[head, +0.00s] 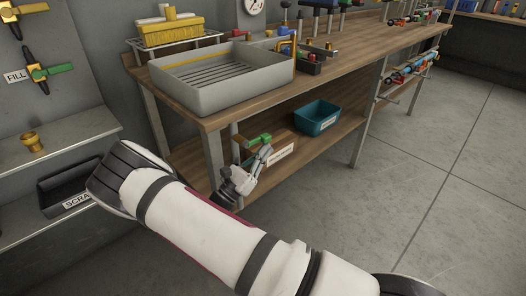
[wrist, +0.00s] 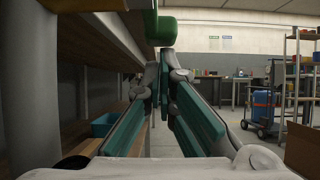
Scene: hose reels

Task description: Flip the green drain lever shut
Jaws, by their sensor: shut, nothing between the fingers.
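The green drain lever (head: 259,139) sits on a brass valve below the front of the grey basin and points roughly sideways in the head view. My gripper (head: 265,151) is shut and empty, just below the lever's right end. In the wrist view the rounded green lever (wrist: 161,29) hangs at the top centre, right above my closed fingertips (wrist: 167,58). I cannot tell whether the fingertips touch it. The valve is largely out of the wrist view.
The grey basin (head: 221,91) stands on the wooden bench above. A teal bin (head: 316,118) sits on the lower shelf. A second green lever (head: 59,69) is on the left wall by a FILL label. Open floor (head: 430,190) lies to the right.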

